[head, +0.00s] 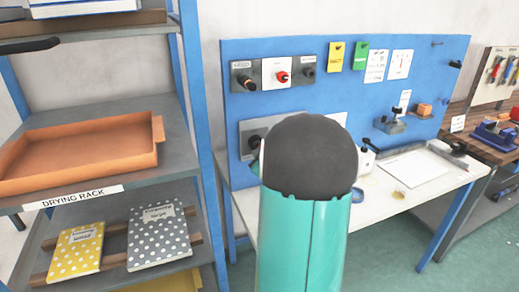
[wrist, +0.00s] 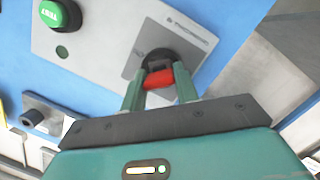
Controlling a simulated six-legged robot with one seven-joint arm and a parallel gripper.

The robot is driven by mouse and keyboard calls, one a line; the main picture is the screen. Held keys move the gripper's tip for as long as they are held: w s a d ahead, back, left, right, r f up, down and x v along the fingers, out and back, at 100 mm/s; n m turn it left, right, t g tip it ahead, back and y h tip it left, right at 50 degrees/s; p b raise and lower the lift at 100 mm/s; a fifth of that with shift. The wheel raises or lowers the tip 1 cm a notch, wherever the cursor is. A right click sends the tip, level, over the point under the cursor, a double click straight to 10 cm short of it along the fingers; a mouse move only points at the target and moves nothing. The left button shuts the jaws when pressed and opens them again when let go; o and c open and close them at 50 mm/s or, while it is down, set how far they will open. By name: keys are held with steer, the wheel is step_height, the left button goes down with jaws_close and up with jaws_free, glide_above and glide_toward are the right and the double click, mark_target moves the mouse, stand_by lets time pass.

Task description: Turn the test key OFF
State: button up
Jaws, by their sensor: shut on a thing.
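In the wrist view the test key (wrist: 158,77) has a red grip in front of a round black base, set in a grey plate (wrist: 125,42) on the blue panel. My gripper (wrist: 160,90) has its two green fingers on either side of the red grip and is shut on it. In the head view my teal and black arm hides the key and the gripper. The key's ON and OFF marks are not readable.
The blue panel (head: 320,100) carries other switches, including a red one (head: 283,76), with yellow and green tags above. The white bench (head: 450,176) holds a sheet, a bottle and small tools. A drying rack (head: 190,90) with an orange tray (head: 85,148) stands left.

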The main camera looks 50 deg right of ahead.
steer(key=shift+a+n, duration=0.1)
steer(key=shift+n, duration=0.3)
steer(key=shift+w, duration=0.1)
